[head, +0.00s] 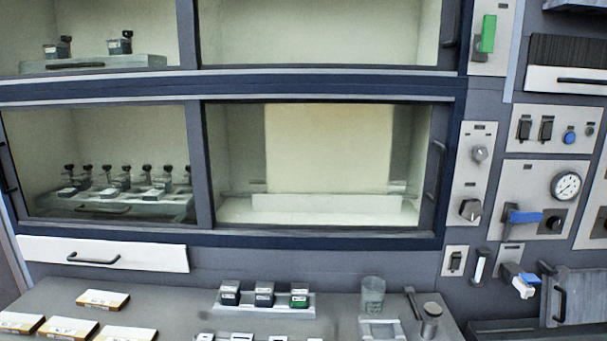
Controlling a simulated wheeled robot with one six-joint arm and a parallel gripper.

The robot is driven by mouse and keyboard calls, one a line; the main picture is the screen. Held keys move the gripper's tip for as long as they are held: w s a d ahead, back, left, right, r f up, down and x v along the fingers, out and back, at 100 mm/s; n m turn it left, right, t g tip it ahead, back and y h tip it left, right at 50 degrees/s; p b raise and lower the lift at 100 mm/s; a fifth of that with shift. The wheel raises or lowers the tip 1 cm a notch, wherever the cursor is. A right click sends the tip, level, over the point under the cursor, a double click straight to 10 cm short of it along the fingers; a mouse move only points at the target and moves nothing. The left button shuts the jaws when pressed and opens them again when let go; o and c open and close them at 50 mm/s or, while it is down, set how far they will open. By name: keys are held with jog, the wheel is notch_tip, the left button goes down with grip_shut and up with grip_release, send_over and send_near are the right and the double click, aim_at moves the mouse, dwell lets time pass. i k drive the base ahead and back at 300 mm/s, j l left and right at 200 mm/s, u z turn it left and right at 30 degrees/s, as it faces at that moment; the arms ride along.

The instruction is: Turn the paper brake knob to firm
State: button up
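Several knobs show in the head view, and their labels are too small to read, so I cannot tell which one is the paper brake knob. A round grey knob (480,154) sits high on the narrow light panel right of the cabinet. A larger dark knob (470,209) sits below it on the same panel. A black knob (552,222) sits under the gauge on the panel farther right. Their settings cannot be read. My gripper is not in view.
A blue lever (524,216) and a white-and-blue handle (520,281) stick out near the knobs. A pressure gauge (566,185) is above. The bench (190,310) below holds small boxes (103,299), ink bottles (264,293) and a glass beaker (372,296).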

aim_at(481, 154)
jog(key=z, duration=1.6)
jog(key=u, duration=1.6)
jog(key=z, duration=1.1)
